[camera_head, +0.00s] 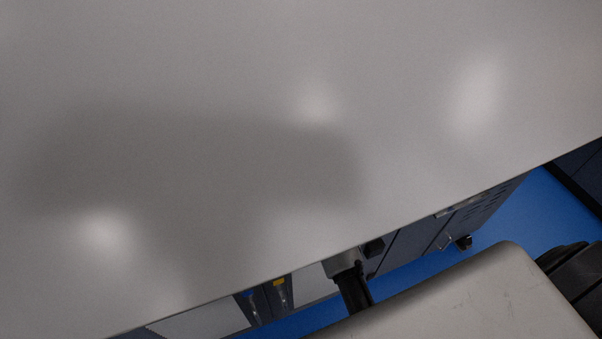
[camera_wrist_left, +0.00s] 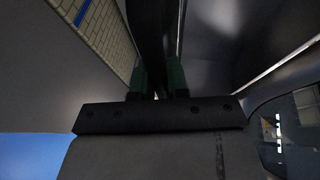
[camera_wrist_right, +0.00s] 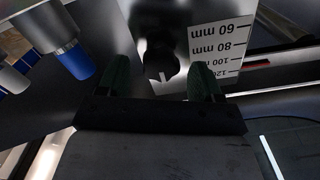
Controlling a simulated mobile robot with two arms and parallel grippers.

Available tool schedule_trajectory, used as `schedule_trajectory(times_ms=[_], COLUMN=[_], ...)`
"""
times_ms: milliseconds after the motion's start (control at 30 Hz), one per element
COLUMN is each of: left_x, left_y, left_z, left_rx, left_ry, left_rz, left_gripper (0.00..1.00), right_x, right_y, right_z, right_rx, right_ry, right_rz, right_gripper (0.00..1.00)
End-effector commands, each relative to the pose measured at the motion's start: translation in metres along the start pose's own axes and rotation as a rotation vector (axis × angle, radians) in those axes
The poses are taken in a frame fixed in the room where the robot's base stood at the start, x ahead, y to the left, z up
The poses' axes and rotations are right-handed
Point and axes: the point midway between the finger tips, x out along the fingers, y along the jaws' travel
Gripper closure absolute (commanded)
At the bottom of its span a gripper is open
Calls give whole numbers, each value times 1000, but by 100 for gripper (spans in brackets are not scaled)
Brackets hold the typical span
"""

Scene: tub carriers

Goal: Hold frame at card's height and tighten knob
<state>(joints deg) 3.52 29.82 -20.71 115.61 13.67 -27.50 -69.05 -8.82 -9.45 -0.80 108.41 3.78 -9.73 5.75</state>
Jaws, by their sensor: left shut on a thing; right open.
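In the left wrist view my left gripper (camera_wrist_left: 159,76) is shut on a dark bar-like part (camera_wrist_left: 152,30), which runs up and away between the green fingers. I cannot tell for certain that it is the frame. In the right wrist view my right gripper (camera_wrist_right: 164,78) is open, with one green finger to each side of a black knob (camera_wrist_right: 160,62). The knob sits on a grey metal plate, beside a white scale (camera_wrist_right: 222,48) marked in mm. I cannot tell how deep the fingers reach around it. No card can be made out. Neither gripper shows in the head view.
A large pale grey surface (camera_head: 220,60) fills most of the head view, its edge running diagonally above blue floor (camera_head: 505,218). In the right wrist view a blue-ended cylinder (camera_wrist_right: 75,58) is left of the fingers. A tan brick-patterned strip (camera_wrist_left: 108,28) shows in the left wrist view.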

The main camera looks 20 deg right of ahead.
Motion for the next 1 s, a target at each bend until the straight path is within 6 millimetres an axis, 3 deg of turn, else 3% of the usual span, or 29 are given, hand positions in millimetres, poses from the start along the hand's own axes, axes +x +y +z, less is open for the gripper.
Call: schedule_trajectory(times_ms=[33,167,600,800,1000], left_x=[0,0,0,0,0], left_y=[-9,-9,-9,-9,-9], left_z=[1,1,1,1,1], left_rx=[4,4,4,4,4], left_ry=[-1,-1,-1,-1,-1], left_rz=[-21,-21,-21,-21,-21], left_gripper=[100,100,100,100,100], right_x=[-3,-18,-100,-116,-119], right_y=[0,0,0,0,0], right_z=[0,1,0,0,0], right_rx=[-1,-1,0,1,1], right_ry=[-1,-3,-3,-1,0], right_rz=[0,1,1,0,0], right_gripper=[34,34,34,34,34])
